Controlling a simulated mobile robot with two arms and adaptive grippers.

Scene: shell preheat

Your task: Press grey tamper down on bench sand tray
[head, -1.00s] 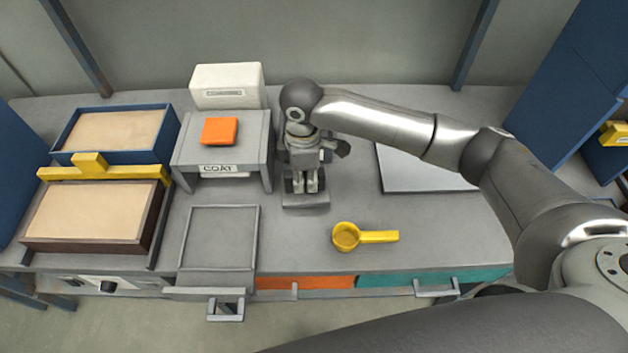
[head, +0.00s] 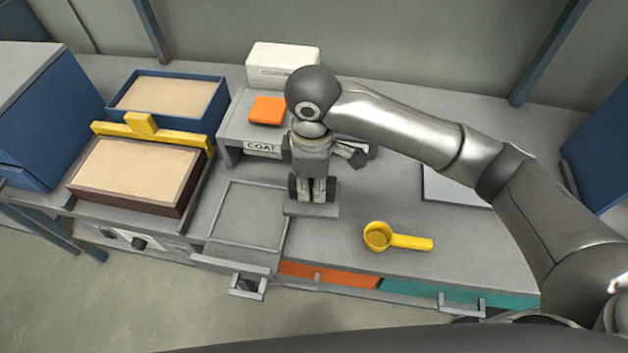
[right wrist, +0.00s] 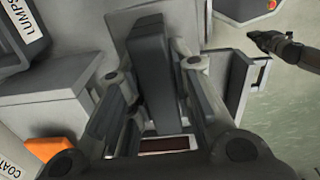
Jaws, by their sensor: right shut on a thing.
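My right gripper (head: 312,190) points down and is shut on the grey tamper. The tamper's flat plate (head: 311,211) shows below the fingers, level, beside the right rim of a shallow empty grey tray (head: 284,233). In the right wrist view the tamper (right wrist: 153,65) is a dark grey block between the fingers. The bench sand tray (head: 122,204), brown-walled and filled with smooth sand, stands to the left, well apart from the tamper. A dark gripper-like part, probably my left gripper (right wrist: 256,40), shows over the floor in the right wrist view; its jaws are too small to judge.
A yellow bar (head: 175,137) lies between the sand tray and a blue sand box (head: 215,118). The COAT stand (head: 234,126) carries an orange block (head: 267,110); a white box (head: 284,58) is behind. A yellow ladle (head: 410,242) lies right on clear bench.

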